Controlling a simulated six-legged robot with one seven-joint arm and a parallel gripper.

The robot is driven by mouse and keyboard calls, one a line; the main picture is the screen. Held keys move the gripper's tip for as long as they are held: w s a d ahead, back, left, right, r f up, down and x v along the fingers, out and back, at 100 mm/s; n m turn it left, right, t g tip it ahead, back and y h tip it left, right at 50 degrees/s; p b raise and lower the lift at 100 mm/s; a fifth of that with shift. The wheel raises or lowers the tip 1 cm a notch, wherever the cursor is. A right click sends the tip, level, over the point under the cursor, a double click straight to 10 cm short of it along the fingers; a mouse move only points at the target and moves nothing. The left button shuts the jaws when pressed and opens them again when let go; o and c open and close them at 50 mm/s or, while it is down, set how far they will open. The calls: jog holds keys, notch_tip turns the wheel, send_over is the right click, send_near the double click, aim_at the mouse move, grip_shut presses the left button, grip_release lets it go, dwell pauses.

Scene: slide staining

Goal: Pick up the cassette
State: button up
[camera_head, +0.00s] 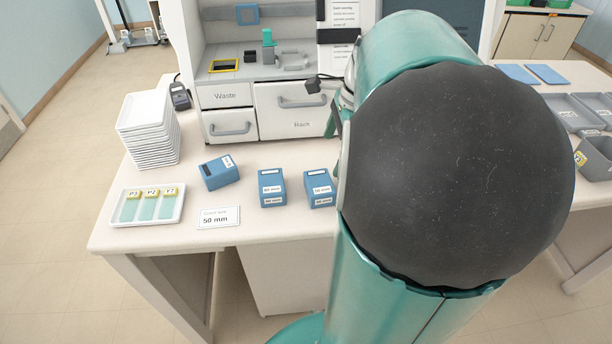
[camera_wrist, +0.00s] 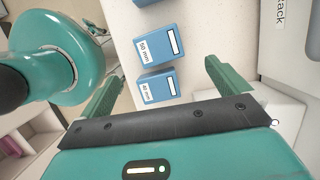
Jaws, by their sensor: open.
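No object carries a readable cassette label, so I cannot tell for sure which one it is. Three blue boxes stand on the bench: a tilted left box (camera_head: 220,173), a middle box (camera_head: 272,187) and a right box (camera_head: 319,187). In the wrist view, a box marked 50 mm (camera_wrist: 156,44) and another blue box (camera_wrist: 157,86) lie beyond and between the fingers; a third shows at the top edge. My gripper (camera_wrist: 164,74) is open, with nothing held between its fingers. In the head view my arm hides most of it.
A white tray (camera_head: 119,216) holds several green slides with yellow tags. A card (camera_head: 219,217) reads 50 mm. A stack of white trays (camera_head: 148,130) stands at the left. Behind are drawers marked Waste (camera_head: 226,95) and Rack (camera_head: 297,108). Grey bins (camera_head: 596,158) are at right.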

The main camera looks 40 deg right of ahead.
aim_at(320, 182)
jog(key=x, duration=1)
jog(key=shift+s+a, duration=0.1)
jog(key=shift+c, duration=0.2)
jog(key=c, duration=1.1)
